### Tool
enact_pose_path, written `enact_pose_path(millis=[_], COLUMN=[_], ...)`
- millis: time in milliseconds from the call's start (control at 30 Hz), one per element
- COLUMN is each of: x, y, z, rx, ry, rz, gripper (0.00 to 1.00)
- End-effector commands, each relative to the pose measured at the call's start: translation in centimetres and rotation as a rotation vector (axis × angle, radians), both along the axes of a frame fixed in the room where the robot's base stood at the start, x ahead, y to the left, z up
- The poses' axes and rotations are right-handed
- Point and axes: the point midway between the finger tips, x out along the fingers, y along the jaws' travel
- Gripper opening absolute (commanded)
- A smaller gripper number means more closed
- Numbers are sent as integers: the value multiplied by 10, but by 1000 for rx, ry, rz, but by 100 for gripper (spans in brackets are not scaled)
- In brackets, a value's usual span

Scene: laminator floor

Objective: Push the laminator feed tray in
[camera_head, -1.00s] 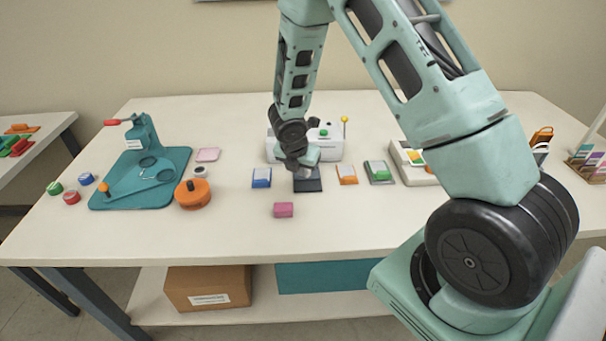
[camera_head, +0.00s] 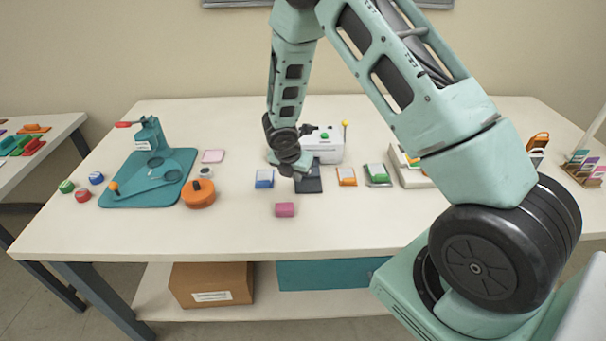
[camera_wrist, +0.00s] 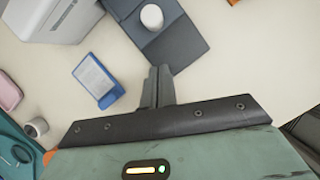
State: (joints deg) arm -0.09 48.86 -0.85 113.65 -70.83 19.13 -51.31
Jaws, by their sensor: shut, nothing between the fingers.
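The laminator (camera_head: 322,149) is a white box with a green button near the back of the table; its pale body also shows in the wrist view (camera_wrist: 52,18). Its dark grey feed tray (camera_head: 310,184) sticks out of the front, partly behind my gripper. In the wrist view the tray (camera_wrist: 178,42) lies at top centre and carries a white round knob (camera_wrist: 151,17). My gripper (camera_wrist: 160,72) is shut and empty. In the head view my gripper (camera_head: 299,174) covers the tray's left side.
A blue-and-white block (camera_head: 264,178) lies left of the tray, and an orange one (camera_head: 346,176) and a green one (camera_head: 377,174) lie right. A pink block (camera_head: 285,209) lies in front.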

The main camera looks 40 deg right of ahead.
Motion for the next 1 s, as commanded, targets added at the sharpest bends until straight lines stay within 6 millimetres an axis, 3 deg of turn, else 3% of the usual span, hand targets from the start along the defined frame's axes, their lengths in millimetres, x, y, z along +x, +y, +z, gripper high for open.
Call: enact_pose_path(millis=[100, 400, 600, 833, 933, 1000], x=[-4, -15, -18, -19, -28, -41], y=[7, 26, 31, 34, 51, 75], z=[27, 77, 91, 94, 104, 119], rx=[1, 2, 1, 5, 34, 77], ry=[-5, -2, 0, -2, -20, -46], rz=[-1, -1, 1, -5, -63, -154], gripper=[0, 0, 0, 0, 0, 0])
